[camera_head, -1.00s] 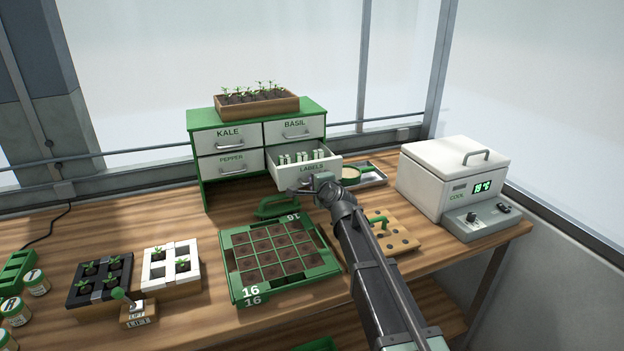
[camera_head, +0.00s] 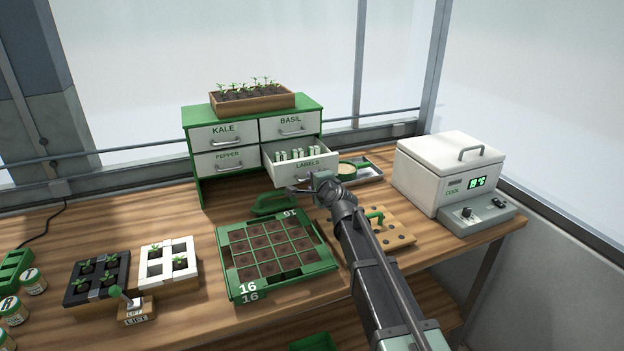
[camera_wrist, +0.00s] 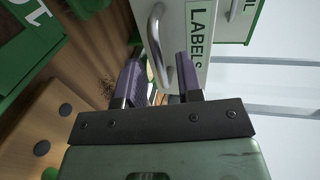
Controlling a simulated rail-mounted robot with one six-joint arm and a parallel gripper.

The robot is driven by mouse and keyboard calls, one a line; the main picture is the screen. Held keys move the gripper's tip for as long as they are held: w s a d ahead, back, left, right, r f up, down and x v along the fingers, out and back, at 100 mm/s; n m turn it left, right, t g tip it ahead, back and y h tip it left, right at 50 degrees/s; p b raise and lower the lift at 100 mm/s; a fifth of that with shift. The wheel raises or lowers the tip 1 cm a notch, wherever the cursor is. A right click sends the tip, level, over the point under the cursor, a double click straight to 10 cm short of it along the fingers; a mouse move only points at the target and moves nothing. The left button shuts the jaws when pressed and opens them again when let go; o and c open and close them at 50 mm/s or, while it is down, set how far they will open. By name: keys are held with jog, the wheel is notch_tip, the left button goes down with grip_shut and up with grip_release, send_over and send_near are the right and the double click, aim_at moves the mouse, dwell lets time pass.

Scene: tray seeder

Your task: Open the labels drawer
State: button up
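The labels drawer (camera_head: 308,164) is the lower right drawer of the green and white cabinet (camera_head: 190,150). It stands pulled out, with white label sticks showing inside. My gripper (camera_head: 298,188) is just in front of and below the drawer's front in the head view. In the wrist view, the LABELS front (camera_wrist: 198,30) and its metal handle (camera_wrist: 155,40) are close ahead. My gripper (camera_wrist: 160,72) has its two dark fingers apart. The handle lies in line with the gap between them, with no clear contact.
The green seed tray (camera_head: 232,275) lies below the gripper, and a wooden board with holes (camera_head: 385,232) is to its right. A pan (camera_head: 347,172) stands right of the drawer. A white cooler box (camera_head: 425,185) stands further right.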

jog(key=p+v, duration=0.1)
jog(key=v, duration=0.7)
jog(key=shift+s, duration=0.3)
jog(key=shift+d+r, duration=0.15)
jog(key=s+d+f+n+g, duration=0.1)
jog(key=s+f+n+g, duration=0.1)
jog(key=s, duration=0.1)
jog(key=s+d+f+n+g+p, duration=0.1)
jog(key=s+d+f+n, duration=0.1)
jog(key=s, duration=0.1)
jog(key=s+d+f+n+g+h, duration=0.1)
jog(key=s+f+n+g, duration=0.1)
jog(key=s+n, duration=0.1)
jog(key=shift+s+d+f+g+p, duration=0.1)
jog(key=shift+s+d+g+p, duration=0.2)
jog(key=shift+s+d, duration=0.1)
jog(key=s+d+f+n+g+h, duration=0.2)
jog(key=s+d, duration=0.4)
jog(key=s, duration=0.3)
jog(key=s+d+f+n+g+h, duration=0.3)
jog(key=s+d+g, duration=0.3)
jog(key=s, duration=0.3)
jog(key=shift+d+f+n+g+h+p, duration=0.15)
jog(key=shift+d+n+g+h+p, duration=0.15)
jog(key=shift+n+p, duration=0.2)
